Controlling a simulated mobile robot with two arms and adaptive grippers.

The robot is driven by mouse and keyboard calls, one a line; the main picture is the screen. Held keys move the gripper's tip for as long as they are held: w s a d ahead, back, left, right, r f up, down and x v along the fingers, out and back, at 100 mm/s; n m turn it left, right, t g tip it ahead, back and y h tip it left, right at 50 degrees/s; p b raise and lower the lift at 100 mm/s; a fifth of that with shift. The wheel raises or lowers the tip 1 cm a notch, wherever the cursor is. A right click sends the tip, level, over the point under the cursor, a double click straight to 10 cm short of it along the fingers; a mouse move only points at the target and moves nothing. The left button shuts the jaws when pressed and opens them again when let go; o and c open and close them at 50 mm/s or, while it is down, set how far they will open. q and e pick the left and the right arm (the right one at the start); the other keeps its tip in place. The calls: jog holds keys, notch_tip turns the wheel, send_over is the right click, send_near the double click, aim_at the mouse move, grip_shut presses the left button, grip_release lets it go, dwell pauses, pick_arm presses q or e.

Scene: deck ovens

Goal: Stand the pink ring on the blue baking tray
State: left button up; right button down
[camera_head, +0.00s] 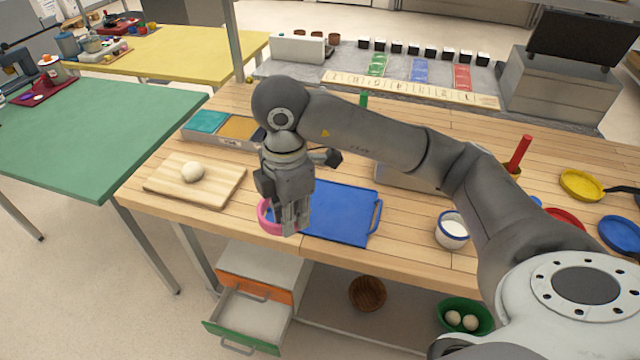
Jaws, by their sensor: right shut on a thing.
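The pink ring (266,218) is at the left end of the blue baking tray (345,212) on the wooden table. My right gripper (290,228) points down over the ring and is shut on it; the fingers hide part of the ring. Blue shows inside the ring. I cannot tell whether the ring touches the tray or is held just above it. The tray lies flat, with a handle at its right end, and my wrist hides its left part. My left gripper is not in view.
A wooden board (222,187) with a dough ball (193,172) lies to the left. A white cup (452,230) stands right of the tray. An open drawer (245,318) juts out below the table front. My right arm covers the table's middle.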

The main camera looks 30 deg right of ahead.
jog(key=w+m, duration=0.1)
jog(key=p, duration=0.2)
send_near(318, 214)
jog(key=shift+s+a+f, duration=0.4)
jog(key=shift+s+a, duration=0.05)
jog(key=shift+a, duration=0.05)
jog(key=shift+w+d+f, duration=0.2)
jog(key=shift+d+f, duration=0.1)
jog(key=shift+f, duration=0.2)
jog(key=f, duration=0.1)
jog(key=f+p, duration=0.1)
jog(key=f, duration=0.1)
jog(key=shift+w+d+p, duration=0.2)
jog(key=shift+d+p, duration=0.05)
jog(key=shift+p, duration=0.05)
jog(key=shift+f, duration=0.35)
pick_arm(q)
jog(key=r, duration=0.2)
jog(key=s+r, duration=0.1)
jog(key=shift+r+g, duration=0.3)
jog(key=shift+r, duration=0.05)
pick_arm(e)
jog(key=shift+f, duration=0.1)
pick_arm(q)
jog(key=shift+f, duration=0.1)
pick_arm(e)
jog(key=shift+f, duration=0.1)
